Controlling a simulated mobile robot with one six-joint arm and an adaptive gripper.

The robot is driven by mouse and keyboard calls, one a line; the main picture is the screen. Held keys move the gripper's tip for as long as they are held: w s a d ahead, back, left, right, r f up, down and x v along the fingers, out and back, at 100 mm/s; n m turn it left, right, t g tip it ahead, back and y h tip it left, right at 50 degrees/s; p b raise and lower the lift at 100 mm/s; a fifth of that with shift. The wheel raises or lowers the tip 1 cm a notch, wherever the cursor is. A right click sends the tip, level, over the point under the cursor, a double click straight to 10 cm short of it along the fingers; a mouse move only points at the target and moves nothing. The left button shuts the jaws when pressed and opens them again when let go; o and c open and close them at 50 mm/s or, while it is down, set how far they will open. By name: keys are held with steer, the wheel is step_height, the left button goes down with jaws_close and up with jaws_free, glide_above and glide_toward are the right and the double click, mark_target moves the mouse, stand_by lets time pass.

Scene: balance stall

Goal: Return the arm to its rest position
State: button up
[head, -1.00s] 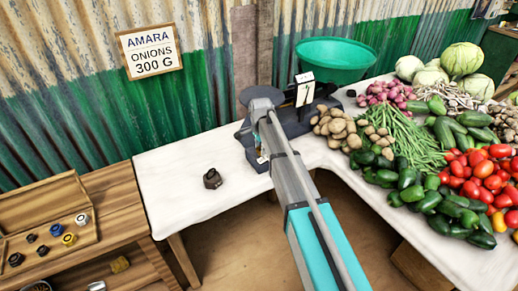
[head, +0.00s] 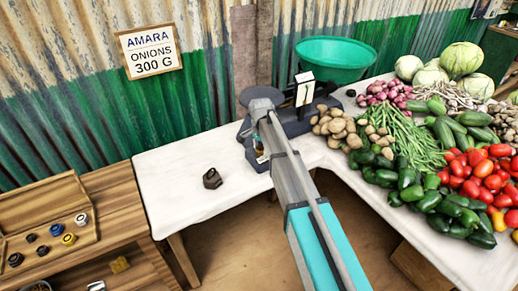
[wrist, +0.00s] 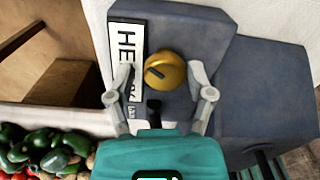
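My arm reaches over the white table to the dark grey balance (head: 328,104), and in the head view it hides most of my gripper. In the wrist view my gripper (wrist: 162,78) is open. Its two fingers stand apart on either side of a round brass-coloured piece (wrist: 165,70), with a gap visible on each side. That piece appears on or above the balance's dark grey surface (wrist: 265,95), beside a white label partly reading "HE". I cannot tell how far the fingertips are above the surface.
A dark weight (head: 212,178) stands on the white table (head: 170,205). A green bowl (head: 335,62) is at the balance's far end. Potatoes (head: 335,124), beans and other vegetables crowd the right. A wooden case (head: 50,205) with several small weights is at left. The table's left part is mostly clear.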

steer(key=shift+o, duration=0.7)
steer(key=shift+a, duration=0.1)
steer(key=shift+w+r, duration=0.15)
